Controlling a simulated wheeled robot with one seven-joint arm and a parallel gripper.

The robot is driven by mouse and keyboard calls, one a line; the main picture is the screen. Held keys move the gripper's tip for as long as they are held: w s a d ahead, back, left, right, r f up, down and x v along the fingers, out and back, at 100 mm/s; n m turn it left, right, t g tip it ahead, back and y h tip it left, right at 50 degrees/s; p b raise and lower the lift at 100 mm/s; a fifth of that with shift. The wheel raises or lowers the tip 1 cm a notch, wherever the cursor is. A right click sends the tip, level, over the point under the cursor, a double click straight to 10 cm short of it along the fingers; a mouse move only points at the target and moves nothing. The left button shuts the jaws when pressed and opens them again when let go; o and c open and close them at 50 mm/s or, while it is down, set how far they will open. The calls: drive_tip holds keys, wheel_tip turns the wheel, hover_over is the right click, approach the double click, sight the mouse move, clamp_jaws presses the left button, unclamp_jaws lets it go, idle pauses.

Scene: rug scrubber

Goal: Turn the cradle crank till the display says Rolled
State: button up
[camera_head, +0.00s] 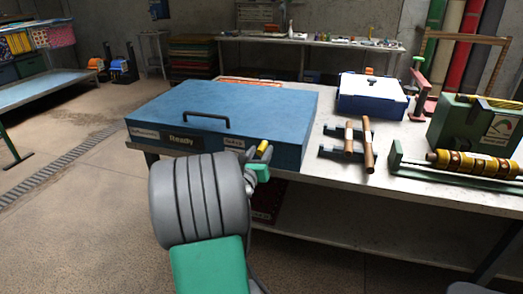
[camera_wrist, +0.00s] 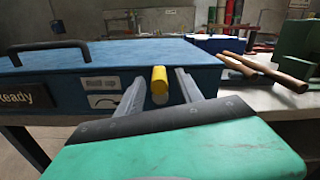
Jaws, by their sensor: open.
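A large blue box (camera_head: 215,110) with a black handle on its lid sits on the workbench. The display (camera_head: 183,140) on its front reads "Ready"; in the wrist view the display (camera_wrist: 25,98) is cut off at the left edge. A yellow grip (camera_head: 263,149), apparently the crank's handle, stands out at the box's front right. In the wrist view the yellow grip (camera_wrist: 159,80) shows between my gripper's fingers (camera_wrist: 160,88), with gaps on both sides. My gripper (camera_head: 258,160) is open. The crank's arm and pivot are hidden behind it.
A label (camera_wrist: 102,82) seeming to read "Roll up" is left of my gripper, above a curved-arrow sign. Right along the bench (camera_head: 335,195) stand wooden-handled tools (camera_head: 350,140), a blue-white box (camera_head: 370,98) and a green machine (camera_head: 475,130) with a yellow roller.

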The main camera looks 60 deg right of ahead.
drive_tip(key=shift+w+d, duration=0.15)
drive_tip(key=shift+d, duration=0.75)
clamp_jaws()
